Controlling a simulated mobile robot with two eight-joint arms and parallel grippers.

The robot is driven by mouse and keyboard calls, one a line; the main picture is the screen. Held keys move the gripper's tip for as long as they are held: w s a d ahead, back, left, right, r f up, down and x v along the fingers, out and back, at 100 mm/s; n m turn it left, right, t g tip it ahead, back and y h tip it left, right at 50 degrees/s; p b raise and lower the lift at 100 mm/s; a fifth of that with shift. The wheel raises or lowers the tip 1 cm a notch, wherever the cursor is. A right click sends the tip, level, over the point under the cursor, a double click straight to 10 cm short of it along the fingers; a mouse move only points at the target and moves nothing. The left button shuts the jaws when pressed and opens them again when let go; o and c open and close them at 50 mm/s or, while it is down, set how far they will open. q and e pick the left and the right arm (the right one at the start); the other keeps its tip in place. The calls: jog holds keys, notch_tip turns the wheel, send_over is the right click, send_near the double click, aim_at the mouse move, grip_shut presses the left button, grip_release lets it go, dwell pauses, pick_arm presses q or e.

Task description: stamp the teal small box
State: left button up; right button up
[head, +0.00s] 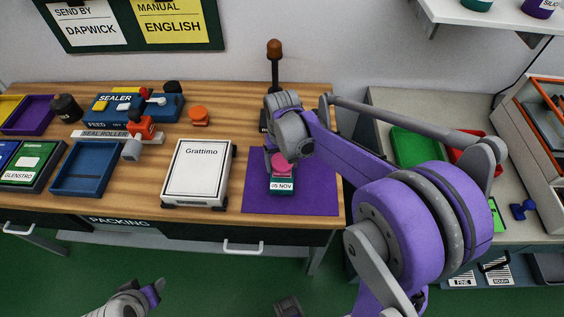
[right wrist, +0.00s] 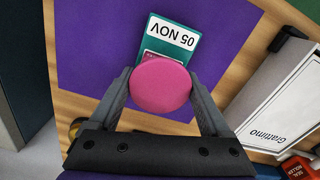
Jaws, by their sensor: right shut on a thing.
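The teal small box (head: 282,191) lies on the purple mat (head: 318,190), with a white label reading "05 NOV". In the right wrist view the teal box (right wrist: 150,42) also shows a pinkish patch below its label, partly hidden. My right gripper (right wrist: 161,92) is shut on a pink round-topped stamp (right wrist: 160,85), its fingers on either side. In the head view the pink stamp (head: 282,164) is over the far part of the box; whether it touches is hidden. My left gripper (head: 156,291) is low at the front, away from the table; its finger gap is unclear.
A white Grattimo box (head: 198,175) stands left of the mat. Further left are a blue tray (head: 88,168), a seal roller (head: 140,128) and a blue sealer (head: 105,107). An orange knob (head: 199,115) and a tall brown-topped handle (head: 274,52) stand behind.

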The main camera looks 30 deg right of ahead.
jog(key=shift+r, duration=0.1)
jog(key=shift+r+p, duration=1.95)
jog(key=shift+r, duration=1.5)
pick_arm(q)
jog(key=r, duration=0.1)
jog(key=w+r, duration=0.1)
jog(key=r, duration=0.3)
jog(key=shift+w, duration=0.35)
pick_arm(e)
jog(key=shift+f, duration=0.1)
